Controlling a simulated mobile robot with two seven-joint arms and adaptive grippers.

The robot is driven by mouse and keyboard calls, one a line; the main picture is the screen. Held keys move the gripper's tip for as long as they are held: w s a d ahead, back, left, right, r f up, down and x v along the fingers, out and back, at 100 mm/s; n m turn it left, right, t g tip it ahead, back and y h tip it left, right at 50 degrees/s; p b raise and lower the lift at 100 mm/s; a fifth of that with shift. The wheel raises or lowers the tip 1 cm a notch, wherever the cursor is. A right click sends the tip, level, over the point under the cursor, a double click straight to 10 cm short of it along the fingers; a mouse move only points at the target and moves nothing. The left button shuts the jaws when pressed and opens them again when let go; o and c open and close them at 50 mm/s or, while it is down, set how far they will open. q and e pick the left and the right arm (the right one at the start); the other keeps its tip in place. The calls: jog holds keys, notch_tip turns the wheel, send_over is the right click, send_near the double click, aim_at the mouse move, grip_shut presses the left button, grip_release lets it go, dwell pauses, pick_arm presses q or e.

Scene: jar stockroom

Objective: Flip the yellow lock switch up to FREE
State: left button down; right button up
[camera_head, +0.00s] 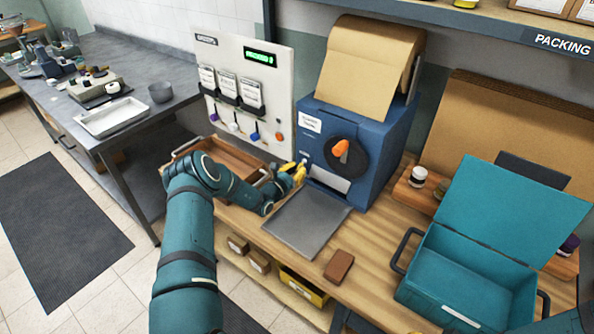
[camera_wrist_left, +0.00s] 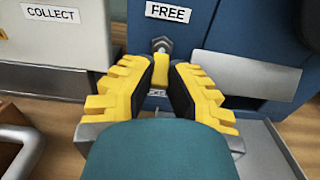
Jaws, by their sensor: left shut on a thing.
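The blue machine (camera_head: 350,140) stands on the wooden bench, and its yellow lock switch (camera_wrist_left: 190,72) is low on its front. In the left wrist view, a white FREE label (camera_wrist_left: 168,12) sits above the switch's metal mount (camera_wrist_left: 162,46). Another label (camera_wrist_left: 157,92) is below, mostly hidden between my fingers. My left gripper (camera_head: 297,172), with yellow fingers, is at the machine's lower left front. In the left wrist view the fingers of this gripper (camera_wrist_left: 163,78) are closed around the switch, which shows partly between them, below its mount. My right gripper is out of view.
A white dispenser panel (camera_head: 245,85) with a COLLECT label (camera_wrist_left: 50,14) stands left of the machine, above a wooden tray (camera_head: 215,158). A grey metal plate (camera_head: 307,218) lies in front. A brown block (camera_head: 339,266) and an open teal case (camera_head: 470,275) are to the right.

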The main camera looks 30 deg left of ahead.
aim_at(302, 164)
pick_arm(q)
jog(key=shift+r, duration=0.1)
jog(key=r+g+p, duration=0.1)
jog(key=g+p, duration=0.1)
jog(key=shift+r+p, duration=0.15)
jog(key=shift+p, duration=0.2)
jog(key=shift+r+g+p, duration=0.3)
jog(key=shift+g+p, duration=0.3)
jog(key=shift+g, duration=0.3)
jog(key=shift+r+g, duration=0.2)
jog(key=shift+g, duration=0.3)
jog(key=g, duration=0.1)
jog(key=g+p, duration=0.1)
jog(key=g, duration=0.1)
jog(key=shift+w+r, duration=0.15)
jog(key=shift+r, duration=0.15)
jog(key=shift+r+g+y, duration=0.15)
jog(key=shift+g+y, duration=0.15)
jog(key=shift+g, duration=0.2)
jog(key=shift+w+r+g, duration=0.1)
jog(key=shift+g, duration=0.4)
